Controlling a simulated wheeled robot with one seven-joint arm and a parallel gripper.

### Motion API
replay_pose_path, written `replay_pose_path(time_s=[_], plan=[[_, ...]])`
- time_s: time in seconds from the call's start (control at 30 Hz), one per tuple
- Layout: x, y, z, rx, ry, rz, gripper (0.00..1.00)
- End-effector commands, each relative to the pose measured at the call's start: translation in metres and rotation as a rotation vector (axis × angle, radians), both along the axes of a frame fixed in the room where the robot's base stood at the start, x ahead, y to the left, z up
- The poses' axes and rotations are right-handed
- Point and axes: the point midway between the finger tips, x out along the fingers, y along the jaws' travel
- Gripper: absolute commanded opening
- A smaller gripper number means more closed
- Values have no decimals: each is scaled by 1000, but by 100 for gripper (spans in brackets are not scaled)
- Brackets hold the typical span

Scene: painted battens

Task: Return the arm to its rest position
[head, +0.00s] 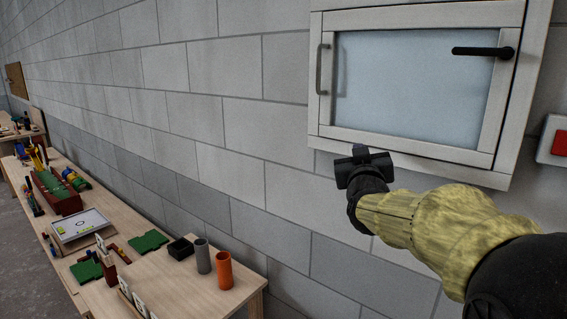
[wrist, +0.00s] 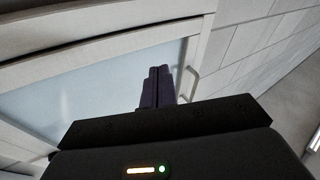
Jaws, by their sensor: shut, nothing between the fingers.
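My arm, with a yellow sleeve, reaches in from the right of the head view. My gripper (head: 358,152) is just below the lower frame of a wall window and points up toward it. In the wrist view my gripper (wrist: 157,88) shows its two dark fingers pressed together, with nothing between them. The window (head: 415,80) has a pale wooden frame, a frosted pane, a grey bar handle (head: 321,69) on its left and a black lever (head: 483,51) at its upper right. The window looks closed. I cannot tell whether the gripper touches the frame.
A grey block wall (head: 190,100) fills the background. A red switch on a pale plate (head: 553,140) is right of the window. A long wooden table (head: 190,290) at lower left carries an orange cylinder (head: 224,271), a grey cylinder (head: 202,256), a tablet-like board (head: 79,228) and several coloured parts.

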Motion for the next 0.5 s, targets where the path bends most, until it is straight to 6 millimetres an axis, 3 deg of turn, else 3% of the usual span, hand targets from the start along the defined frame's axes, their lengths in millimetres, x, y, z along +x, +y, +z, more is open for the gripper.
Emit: replay_pose_path(time_s=[0.03, 0.1, 0.27, 0.37, 0.5], plan=[[-3, 4, -31, 19, 94, 24, 0], [-11, 9, -73, 48, 228, 55, 0], [-46, 19, -165, 119, 531, 95, 0], [-78, 22, -217, 163, 719, 101, 0], [-135, 24, -282, 220, 980, 83, 0]])
